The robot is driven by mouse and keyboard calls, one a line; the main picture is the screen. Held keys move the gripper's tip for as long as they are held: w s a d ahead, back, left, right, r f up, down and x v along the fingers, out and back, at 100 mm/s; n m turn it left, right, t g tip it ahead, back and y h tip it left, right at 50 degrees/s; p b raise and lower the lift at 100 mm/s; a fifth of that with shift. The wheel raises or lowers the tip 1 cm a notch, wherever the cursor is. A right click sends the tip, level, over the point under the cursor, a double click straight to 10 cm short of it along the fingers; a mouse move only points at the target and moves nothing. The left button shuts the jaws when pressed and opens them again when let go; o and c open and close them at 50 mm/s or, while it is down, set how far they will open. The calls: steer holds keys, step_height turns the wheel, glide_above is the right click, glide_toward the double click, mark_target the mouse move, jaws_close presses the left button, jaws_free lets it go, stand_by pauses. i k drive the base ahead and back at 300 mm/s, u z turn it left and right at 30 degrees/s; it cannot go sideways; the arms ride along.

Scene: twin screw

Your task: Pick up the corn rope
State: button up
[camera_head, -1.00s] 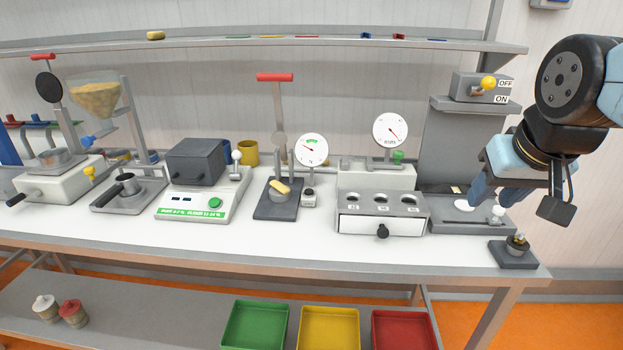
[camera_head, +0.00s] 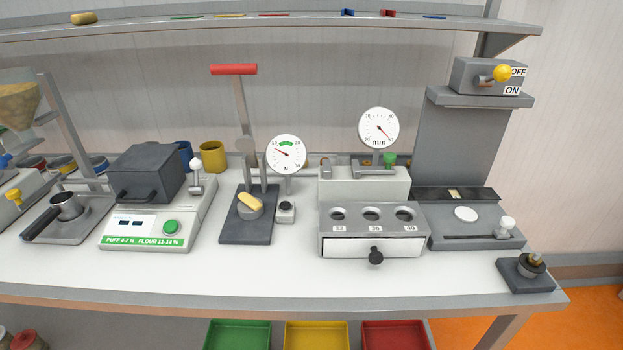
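A short yellow piece that looks like a corn rope (camera_head: 250,201) lies tilted on the round grey holder of a dark press stand (camera_head: 246,231), left of the middle. A similar tan-yellow piece (camera_head: 85,18) lies on the upper shelf at the far left. I cannot tell for sure which of the two is the corn rope. My gripper is not in view, so whether it is open or shut does not show.
The press has a red-handled lever (camera_head: 234,69) and a dial (camera_head: 287,154) close by. A grey gauge box with a drawer (camera_head: 345,246) stands right of it, and a weighing device (camera_head: 145,231) left. The white bench top (camera_head: 260,275) is clear along its front.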

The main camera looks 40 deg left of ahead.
mark_target(254, 204)
steer(key=u, duration=0.55)
steer(key=i, duration=0.1)
steer(key=z, duration=1.75)
steer(key=k, duration=2.4)
steer(key=u, duration=1.8)
steer(key=i, duration=0.95)
steer(key=u, duration=0.05)
